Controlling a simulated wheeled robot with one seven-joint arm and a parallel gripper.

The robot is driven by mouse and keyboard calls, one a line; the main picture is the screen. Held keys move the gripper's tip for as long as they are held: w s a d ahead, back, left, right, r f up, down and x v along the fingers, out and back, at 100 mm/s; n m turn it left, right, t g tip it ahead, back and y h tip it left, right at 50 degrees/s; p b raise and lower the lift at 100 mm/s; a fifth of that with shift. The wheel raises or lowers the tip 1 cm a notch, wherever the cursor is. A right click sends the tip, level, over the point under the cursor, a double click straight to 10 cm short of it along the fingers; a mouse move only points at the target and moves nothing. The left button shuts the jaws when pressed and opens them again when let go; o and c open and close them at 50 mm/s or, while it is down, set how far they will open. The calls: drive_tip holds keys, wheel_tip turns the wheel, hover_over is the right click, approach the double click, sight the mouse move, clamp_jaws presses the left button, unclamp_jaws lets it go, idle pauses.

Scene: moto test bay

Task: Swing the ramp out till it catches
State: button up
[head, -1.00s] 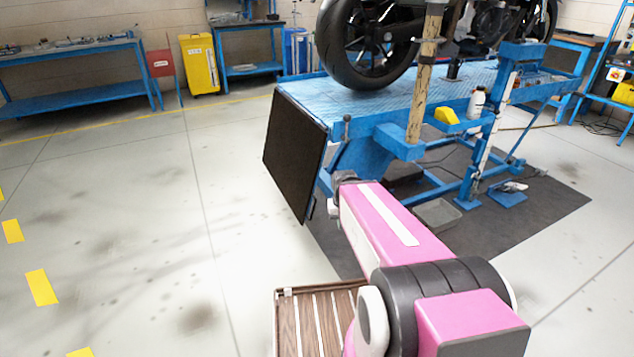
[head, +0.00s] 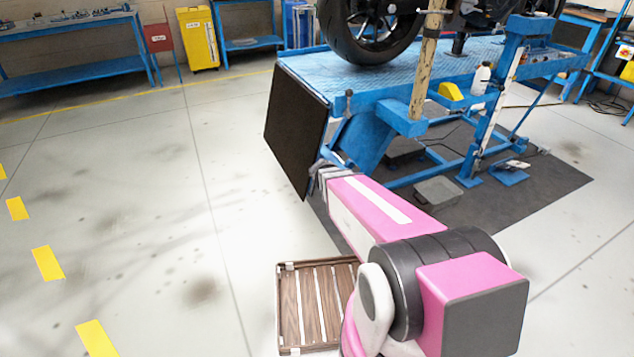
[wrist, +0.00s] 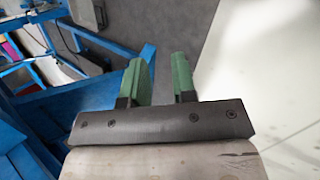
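The ramp (head: 296,130) is a dark flat panel at the near-left end of the blue lift table (head: 372,82). It hangs steeply down from the table's end edge. My gripper (head: 319,167) is beside the ramp's right edge, at the blue frame under the table. In the head view its fingers are small and partly hidden, and I cannot tell whether they touch the ramp. In the wrist view, two green fingers (wrist: 164,80) stand apart with only grey ground between them. The ramp is not clearly seen there.
A motorcycle (head: 365,35) stands on the lift table. A blue post base (head: 402,120) juts out at the table's side. A slatted wooden tray (head: 290,308) is low, in front of me. A yellow cabinet (head: 198,40) stands far back. The floor left of the ramp is clear.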

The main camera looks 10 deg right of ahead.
drive_tip(key=w+a+f+n+t+h, duration=0.3)
drive_tip(key=w+f+n+t+h, duration=0.2)
drive_tip(key=w+f+n, duration=0.45)
drive_tip(key=w+a+f+n+t, duration=0.5)
drive_tip(key=w+a+n+t, duration=0.3)
drive_tip(key=w+a+n, duration=0.25)
drive_tip(key=x, duration=0.9)
drive_tip(key=shift+w, duration=0.35)
drive_tip(key=shift+d+r, duration=0.1)
drive_tip(key=shift+r, duration=0.05)
clamp_jaws()
